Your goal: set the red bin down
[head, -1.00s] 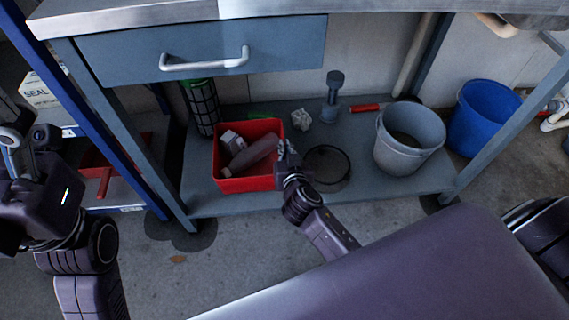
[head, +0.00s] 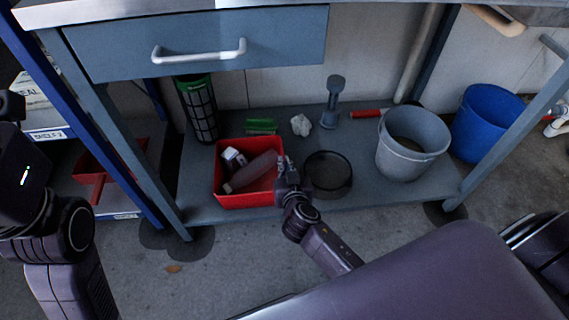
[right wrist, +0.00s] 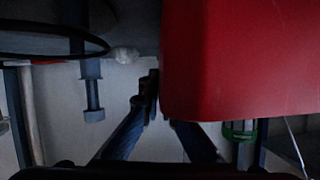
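The red bin (head: 245,200) is at the left part of the low shelf, near its front edge, and looks upright. I cannot tell whether its base touches the shelf.
On the shelf (head: 400,195) stand a dark round dish (head: 328,175) close right of my gripper, a grey bucket (head: 412,145), a crumpled white lump (head: 301,125), a green block (head: 262,126) and a black mesh cylinder (head: 200,110).

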